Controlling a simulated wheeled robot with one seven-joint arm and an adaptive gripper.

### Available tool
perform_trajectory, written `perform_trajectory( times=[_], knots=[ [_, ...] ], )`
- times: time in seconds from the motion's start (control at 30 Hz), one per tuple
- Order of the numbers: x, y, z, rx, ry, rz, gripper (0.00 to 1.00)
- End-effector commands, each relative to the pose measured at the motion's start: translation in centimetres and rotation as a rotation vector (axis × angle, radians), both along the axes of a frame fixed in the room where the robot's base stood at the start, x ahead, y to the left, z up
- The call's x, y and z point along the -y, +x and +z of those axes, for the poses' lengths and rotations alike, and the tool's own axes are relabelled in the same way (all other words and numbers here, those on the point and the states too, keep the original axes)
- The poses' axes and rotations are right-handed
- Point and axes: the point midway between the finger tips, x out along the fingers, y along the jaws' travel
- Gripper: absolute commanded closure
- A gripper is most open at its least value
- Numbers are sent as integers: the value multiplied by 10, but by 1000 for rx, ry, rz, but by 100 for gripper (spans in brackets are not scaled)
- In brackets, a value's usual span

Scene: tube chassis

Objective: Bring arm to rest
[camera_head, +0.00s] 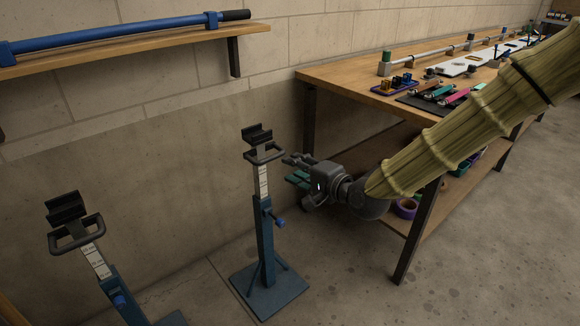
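My arm (470,120), in a ribbed yellow-green sleeve, reaches in from the upper right.
A second stand (95,262) is at lower left. A wall shelf (130,47) bears a blue tube (120,30). A wooden workbench (345,75) with tools and a lower shelf is at right. Concrete floor (350,300) is clear in front.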

Motion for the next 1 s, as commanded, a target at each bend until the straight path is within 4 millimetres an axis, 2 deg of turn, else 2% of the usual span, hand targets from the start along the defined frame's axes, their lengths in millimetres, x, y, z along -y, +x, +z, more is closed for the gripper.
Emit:
perform_trajectory(
  times=[0.4,0.47,0.53,0.67,0.77,0.8,1.0],
  knots=[
    [2,-3,-1,-2,-3,0,65],
    [2,-5,-7,-9,-14,1,65],
    [3,-9,-24,-25,-44,3,65],
    [8,-25,-80,-82,-149,13,65],
    [15,-47,-133,-139,-258,33,65],
    [19,-58,-154,-163,-303,45,65],
    [40,-117,-251,-277,-525,123,65]
  ],
)
